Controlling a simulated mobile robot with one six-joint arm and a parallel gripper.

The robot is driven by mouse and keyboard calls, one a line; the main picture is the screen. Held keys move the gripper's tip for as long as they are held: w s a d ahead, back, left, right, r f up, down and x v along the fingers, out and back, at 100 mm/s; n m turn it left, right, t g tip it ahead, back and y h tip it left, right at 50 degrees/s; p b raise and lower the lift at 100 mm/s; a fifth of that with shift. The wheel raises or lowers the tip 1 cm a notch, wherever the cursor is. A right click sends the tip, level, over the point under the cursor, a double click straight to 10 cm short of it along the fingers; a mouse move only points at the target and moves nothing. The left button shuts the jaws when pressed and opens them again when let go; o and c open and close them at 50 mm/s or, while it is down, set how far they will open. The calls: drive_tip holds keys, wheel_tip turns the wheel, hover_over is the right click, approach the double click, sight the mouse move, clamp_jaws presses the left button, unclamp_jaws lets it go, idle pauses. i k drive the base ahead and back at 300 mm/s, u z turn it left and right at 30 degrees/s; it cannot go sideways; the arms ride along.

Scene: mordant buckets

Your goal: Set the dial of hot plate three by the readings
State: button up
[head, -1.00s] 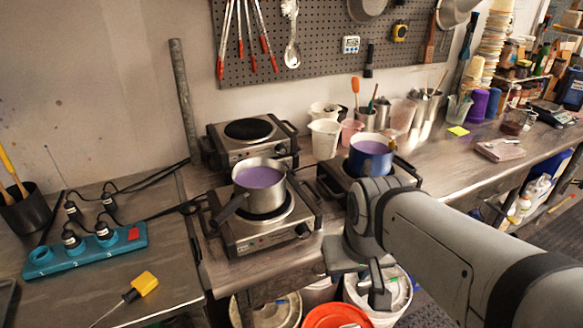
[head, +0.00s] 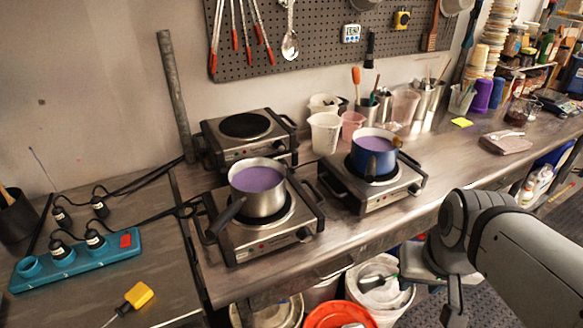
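Three hot plates stand on the bench. The back left hot plate (head: 222,153) has a bare black burner. The front left hot plate (head: 240,243) carries a steel pot (head: 262,205) of purple liquid, and its dark dial (head: 303,233) is on the front. The right hot plate (head: 372,202) carries a blue pot (head: 371,168) of purple liquid, with a dial (head: 414,189) at its front right. I cannot tell which plate is three, nor read the dial settings. My gripper (head: 432,282) hangs below the bench edge, right of the plates, touching none; its finger gap is unclear.
A small digital display (head: 351,33) hangs on the pegboard, too small to read. A yellow-handled tool (head: 137,295) and teal power strip (head: 78,259) lie at left. Buckets (head: 338,314) stand under the bench edge. Beakers (head: 326,132) stand behind the plates.

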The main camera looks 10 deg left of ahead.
sight(304, 234)
drive_tip(key=z, duration=0.15)
drive_tip(key=k, duration=0.95)
drive_tip(key=u, duration=0.75)
drive_tip(key=i, duration=1)
drive_tip(key=z, duration=0.85)
drive_tip(key=k, duration=0.55)
drive_tip(key=u, duration=0.4)
drive_tip(key=i, duration=0.45)
